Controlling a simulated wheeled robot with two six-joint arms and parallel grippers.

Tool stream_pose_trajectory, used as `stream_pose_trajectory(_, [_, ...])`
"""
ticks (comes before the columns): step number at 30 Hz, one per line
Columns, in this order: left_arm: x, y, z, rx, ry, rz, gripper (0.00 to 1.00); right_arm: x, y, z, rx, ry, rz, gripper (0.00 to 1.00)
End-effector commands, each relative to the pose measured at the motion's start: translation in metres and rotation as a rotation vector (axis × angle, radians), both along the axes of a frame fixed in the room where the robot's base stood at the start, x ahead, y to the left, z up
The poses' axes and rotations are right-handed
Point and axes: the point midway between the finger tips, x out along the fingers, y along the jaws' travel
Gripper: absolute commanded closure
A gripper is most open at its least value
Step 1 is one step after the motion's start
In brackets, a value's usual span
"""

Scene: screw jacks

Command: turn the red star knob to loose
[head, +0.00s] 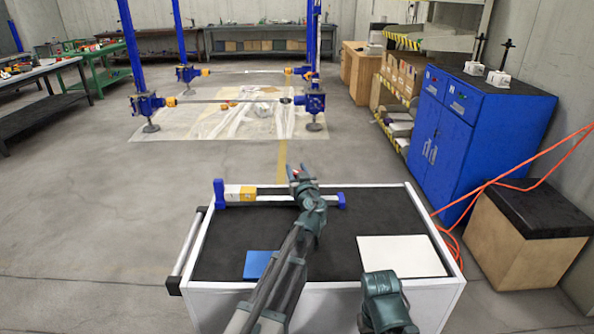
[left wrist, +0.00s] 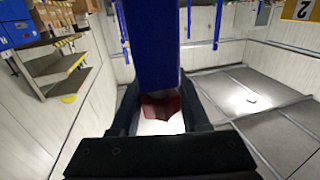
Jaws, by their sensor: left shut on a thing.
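The red star knob (head: 294,174) shows only as a small red spot between the fingers of my left gripper (head: 299,174) in the head view. In the left wrist view, the dark red knob (left wrist: 161,107) sits between the two dark fingers of my left gripper (left wrist: 160,112), which is shut on it. A blue bar (left wrist: 150,40) stands just beyond the knob and hides part of the view. The knob's lobes and any marking are too small or covered to read. My right gripper is not seen; only a part of that arm shows at the bottom.
A blue plate (head: 261,264) and a white plate (head: 400,256) lie nearer. A blue cabinet (head: 470,130) and orange hose (head: 500,180) are at the right.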

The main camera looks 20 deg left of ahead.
Motion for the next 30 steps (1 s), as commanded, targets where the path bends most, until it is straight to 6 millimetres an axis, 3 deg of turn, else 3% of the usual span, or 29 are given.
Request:
stream_pose_trajectory(18, [-0.006, 0.009, 0.000, 0.000, 0.000, 0.442, 1.00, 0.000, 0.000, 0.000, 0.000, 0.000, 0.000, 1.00])
stream_pose_trajectory(30, [-0.011, 0.012, 0.000, 0.000, 0.000, 0.577, 1.00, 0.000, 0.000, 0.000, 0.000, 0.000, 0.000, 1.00])
